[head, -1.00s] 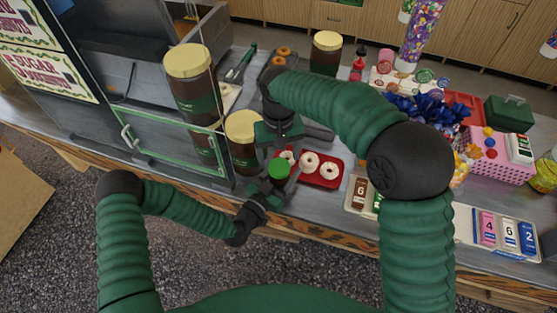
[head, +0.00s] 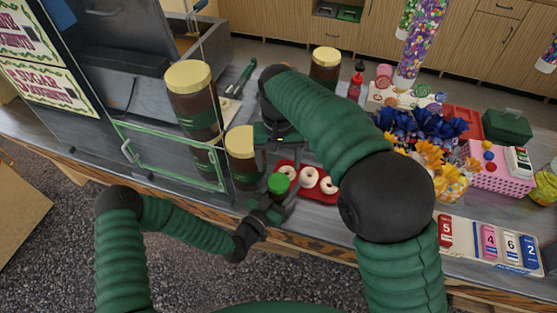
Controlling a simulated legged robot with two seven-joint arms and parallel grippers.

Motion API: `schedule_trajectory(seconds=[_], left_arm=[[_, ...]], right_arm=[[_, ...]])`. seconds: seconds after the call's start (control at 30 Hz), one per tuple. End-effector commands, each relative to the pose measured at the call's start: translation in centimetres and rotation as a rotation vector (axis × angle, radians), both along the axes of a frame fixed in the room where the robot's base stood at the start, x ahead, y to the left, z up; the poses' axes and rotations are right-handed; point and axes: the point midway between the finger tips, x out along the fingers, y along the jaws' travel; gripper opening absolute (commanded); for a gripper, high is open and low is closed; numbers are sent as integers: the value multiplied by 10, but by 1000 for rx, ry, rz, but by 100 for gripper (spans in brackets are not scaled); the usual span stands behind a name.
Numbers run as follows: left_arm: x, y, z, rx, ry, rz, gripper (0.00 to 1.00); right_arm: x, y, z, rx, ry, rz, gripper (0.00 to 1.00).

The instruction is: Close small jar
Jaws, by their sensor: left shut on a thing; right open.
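The small jar shows mainly as its round green lid (head: 278,183). Its body is mostly hidden by my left gripper (head: 272,204), which is shut on the jar and holds it at the counter's front edge. Whether the lid is fully seated I cannot tell. My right gripper (head: 279,152) is open and empty just above and behind the lid, pointing down. Its fingers are apart from the lid as far as I can see, and my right forearm covers part of the counter behind.
A red tray (head: 322,197) of white donuts lies right of the small jar. A green-framed glass panel (head: 172,155) stands left. Number cards (head: 488,243) lie at right.

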Motion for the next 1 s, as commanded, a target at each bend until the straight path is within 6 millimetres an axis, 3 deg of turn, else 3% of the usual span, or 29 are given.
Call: schedule_trajectory(seconds=[0.17, 0.63, 1.0], left_arm=[[0, 0, 0, 0, 0, 0, 0], [0, 0, 0, 0, 0, 0, 0], [0, 0, 0, 0, 0, -1, 0]], right_arm=[[0, 0, -5, -1, 2, 1, 75], [0, 0, -74, -1, 2, 1, 75], [0, 0, -81, 0, 0, 1, 75]])
